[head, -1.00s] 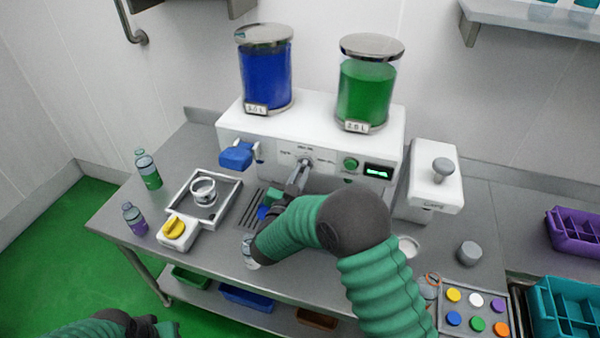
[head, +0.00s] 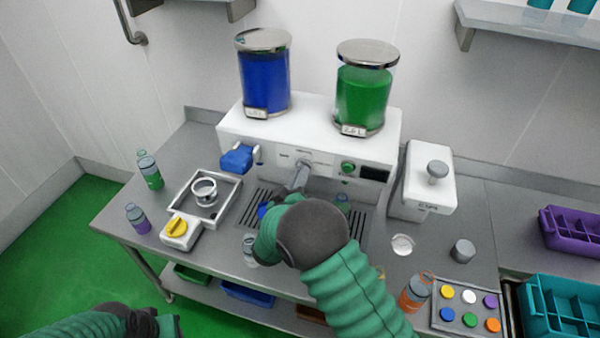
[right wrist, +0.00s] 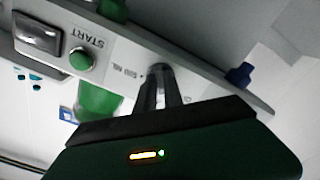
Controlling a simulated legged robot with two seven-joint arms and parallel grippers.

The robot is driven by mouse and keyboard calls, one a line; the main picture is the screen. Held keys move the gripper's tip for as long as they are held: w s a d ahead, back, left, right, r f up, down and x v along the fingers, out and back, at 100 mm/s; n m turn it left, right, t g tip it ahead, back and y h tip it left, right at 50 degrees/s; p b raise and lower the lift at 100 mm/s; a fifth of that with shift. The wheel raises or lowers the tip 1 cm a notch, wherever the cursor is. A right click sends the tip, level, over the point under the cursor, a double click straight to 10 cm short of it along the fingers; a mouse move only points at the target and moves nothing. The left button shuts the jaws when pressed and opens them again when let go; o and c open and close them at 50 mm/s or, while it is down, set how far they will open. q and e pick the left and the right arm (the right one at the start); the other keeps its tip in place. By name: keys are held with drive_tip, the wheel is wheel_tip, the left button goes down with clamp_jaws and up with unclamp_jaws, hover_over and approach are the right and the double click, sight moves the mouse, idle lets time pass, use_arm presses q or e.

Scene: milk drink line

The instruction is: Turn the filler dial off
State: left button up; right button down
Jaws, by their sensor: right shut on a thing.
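The white filler machine (head: 240,125) stands at the back of the table with a blue tank (head: 265,75) and a green tank (head: 362,95) on top. Its grey dial (head: 302,163) is on the front panel, between printed labels. My right gripper (head: 299,177) is shut on the dial, and its fingers hide much of it. In the right wrist view the closed fingers (right wrist: 160,85) meet the panel beside the green START button (right wrist: 82,60). The dial's exact pointing is hidden. The panel display (head: 375,174) is dark. My left gripper (head: 150,327) is low at the left, its jaws unclear.
A grey-knobbed white unit (head: 425,180) stands at the right.

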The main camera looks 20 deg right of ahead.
drive_tip(key=shift+a+n+p, duration=0.1)
drive_tip(key=shift+n+p, duration=0.7)
drive_tip(key=shift+n, duration=1.2)
drive_tip(key=shift+f, duration=0.1)
drive_tip(key=c, duration=1.6)
unclamp_jaws()
drive_tip(key=shift+o, duration=0.7)
drive_tip(key=shift+w, duration=0.1)
